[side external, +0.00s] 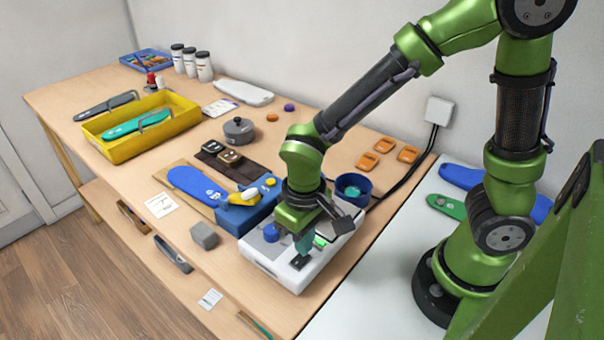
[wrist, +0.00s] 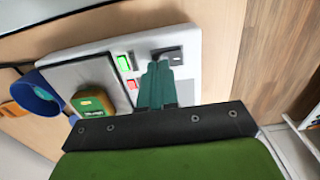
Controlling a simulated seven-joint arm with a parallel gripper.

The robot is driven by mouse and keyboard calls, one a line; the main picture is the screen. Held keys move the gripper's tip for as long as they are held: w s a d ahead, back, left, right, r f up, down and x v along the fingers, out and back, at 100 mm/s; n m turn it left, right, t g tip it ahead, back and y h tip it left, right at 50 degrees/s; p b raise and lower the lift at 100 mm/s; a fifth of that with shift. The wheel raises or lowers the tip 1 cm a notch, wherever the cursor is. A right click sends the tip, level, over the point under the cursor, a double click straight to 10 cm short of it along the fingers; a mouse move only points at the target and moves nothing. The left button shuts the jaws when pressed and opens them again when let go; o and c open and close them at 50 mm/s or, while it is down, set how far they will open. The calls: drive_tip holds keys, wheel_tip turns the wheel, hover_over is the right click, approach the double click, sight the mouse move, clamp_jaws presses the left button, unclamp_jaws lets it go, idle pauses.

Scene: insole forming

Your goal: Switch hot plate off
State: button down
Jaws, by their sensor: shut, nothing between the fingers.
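The hot plate (side external: 262,258) is a white box near the front right of the wooden table. My gripper (side external: 302,250) has teal fingers, shut and empty, pointing down just by the switch. In the wrist view its fingertips (wrist: 158,66) partly cover the switch; contact cannot be told.
A green and yellow object (wrist: 93,103) is on the top plate. A dark blue bowl (side external: 353,186) stands behind the hot plate. Cables (side external: 410,170) run along the right table edge.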

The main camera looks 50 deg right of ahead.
drive_tip(key=shift+f, duration=0.75)
idle(0.3)
drive_tip(key=shift+r, duration=3.5)
drive_tip(key=shift+f, duration=0.1)
drive_tip(key=s+d+r+m+t+y, duration=0.2)
drive_tip(key=s+d+r+m+t, duration=0.1)
drive_tip(key=d+r+t, duration=0.4)
drive_tip(key=d+r+m, duration=0.1)
drive_tip(key=d+r, duration=0.2)
drive_tip(key=r, duration=0.2)
drive_tip(key=shift+d, duration=0.4)
drive_tip(key=shift+r, duration=0.1)
